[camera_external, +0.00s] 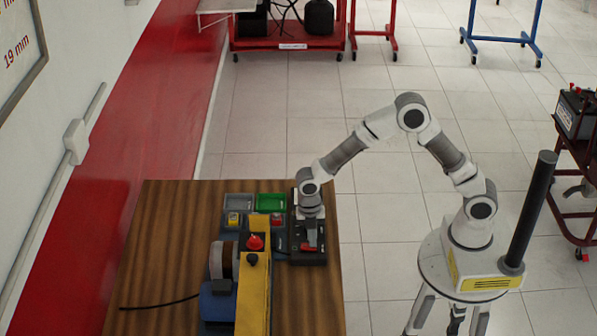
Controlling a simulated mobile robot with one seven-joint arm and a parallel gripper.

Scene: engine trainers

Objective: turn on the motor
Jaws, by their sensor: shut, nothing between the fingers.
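The motor (217,302) is a blue unit with a dark, round wheel at the front of the wooden table. A yellow beam (254,300) stands beside it, with a red knob (255,242) on top. A dark control box (308,259) with a small red part (309,248) sits to the right of the beam. My gripper (312,238) points down over this box, shut and empty, close to the red part. I cannot tell whether it touches it. The arm hides the back of the box.
The wooden table (160,235) is clear on its left, apart from a black cable (160,303). A green tray (271,203), a grey tray (238,200) and a small yellow part (233,219) lie behind the motor. Red carts stand farther off.

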